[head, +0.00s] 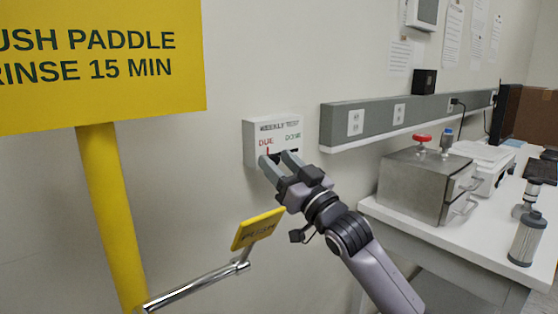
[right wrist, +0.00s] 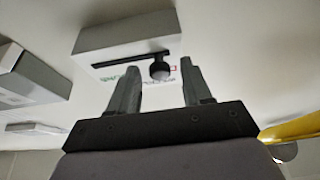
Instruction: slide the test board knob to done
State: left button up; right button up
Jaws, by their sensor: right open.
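The test board (head: 252,150) is a white box on the wall, marked "WEEKLY TEST", with red DUE at left and green DONE at right. My right gripper (head: 277,158) is at its lower front, open, and hides most of the slot and the knob. In the right wrist view, the board (right wrist: 130,38) appears turned over, with green lettering left and red right. The dark round knob (right wrist: 160,72) is near the red end of the slot. It shows between the open fingers (right wrist: 158,82); I cannot tell whether either touches it. My left gripper is not in view.
A yellow sign (head: 100,65) on a yellow post stands at left, with a yellow push paddle (head: 258,229) on a metal arm below the board. A grey outlet rail (head: 375,120) runs along the wall at right. A metal box (head: 418,187) sits on the white bench.

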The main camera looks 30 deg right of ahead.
aim_at(295, 145)
jog(key=shift+w, duration=0.1)
grip_shut()
jog(key=d, duration=0.6)
jog(key=shift+w+d, duration=0.15)
jog(key=shift+w, duration=0.1)
jog(key=shift+d, duration=0.6)
grip_release()
jog(key=shift+d, duration=0.2)
jog(key=shift+a, duration=0.15)
